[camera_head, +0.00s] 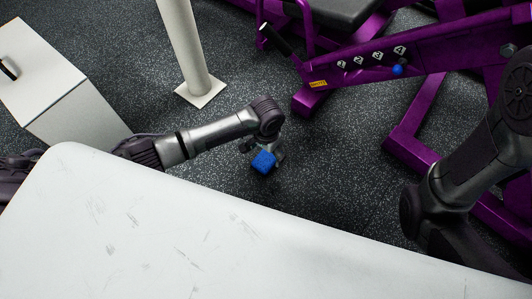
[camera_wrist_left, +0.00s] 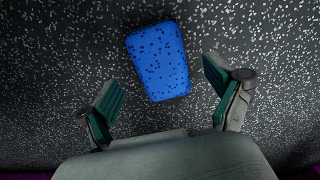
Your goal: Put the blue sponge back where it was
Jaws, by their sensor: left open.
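The blue sponge (camera_head: 263,161) shows just beyond the white table's edge, against the dark speckled floor. My left gripper (camera_head: 262,152) is open, its fingers on either side of the sponge in the head view. In the left wrist view, the dark-spotted blue sponge (camera_wrist_left: 158,60) lies slightly tilted ahead of the open fingers of the left gripper (camera_wrist_left: 160,79), with gaps on both sides. Neither finger visibly touches it. I cannot tell whether the sponge rests on the floor or is above it. My right gripper is out of view; only its arm shows at the right.
The white table (camera_head: 150,225) fills the front. A white cabinet (camera_head: 70,85) stands at the left, and a pale post (camera_head: 188,45) stands behind my left arm. Purple gym equipment (camera_head: 425,60) occupies the back right. Open floor (camera_head: 330,165) lies right of the sponge.

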